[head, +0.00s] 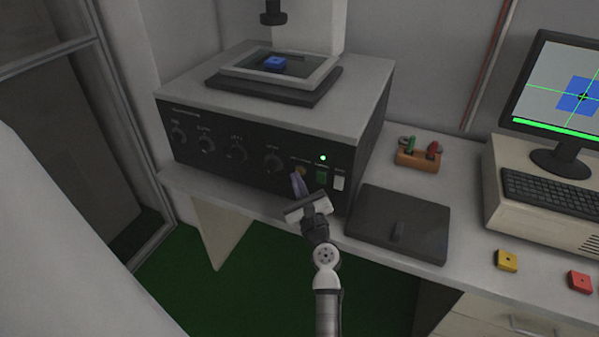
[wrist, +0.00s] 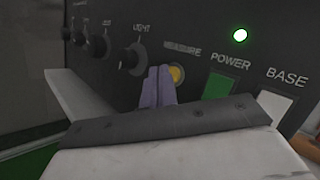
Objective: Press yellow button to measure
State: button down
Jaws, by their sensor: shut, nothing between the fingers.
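The yellow button (wrist: 177,75) is a small round button on the black front panel under the word MEASURE, partly hidden behind my fingers in the wrist view. It also shows in the head view (head: 300,170), just above my fingertips. My gripper (head: 298,180) is shut and empty, with its purple-grey fingers together, pointing at the panel. In the wrist view the fingertips (wrist: 159,72) overlap the left edge of the button. I cannot tell whether they touch it.
Right of the button are a green POWER switch (wrist: 218,86), a lit green lamp (wrist: 240,35) and a white BASE switch (wrist: 275,106). A LIGHT knob (wrist: 133,58) is on the left. A blue block (head: 275,63) lies on the machine's stage. A dark lidded box (head: 400,222) sits on the bench nearby.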

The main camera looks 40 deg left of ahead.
jog(key=shift+w+a, duration=0.1)
jog(key=shift+w, duration=0.25)
dwell(0.7)
jog(key=shift+s, duration=0.1)
jog(key=shift+s+d, duration=0.2)
jog(key=shift+s, duration=0.5)
jog(key=shift+s+d+p, duration=0.1)
jog(key=shift+s+d, duration=0.1)
jog(key=shift+s, duration=0.6)
jog(key=shift+s+d+p, duration=0.15)
jog(key=shift+s+d, duration=0.05)
jog(key=shift+s, duration=0.65)
jog(key=shift+s+d+p, duration=0.1)
jog(key=shift+s+d, duration=0.1)
jog(key=shift+s, duration=0.6)
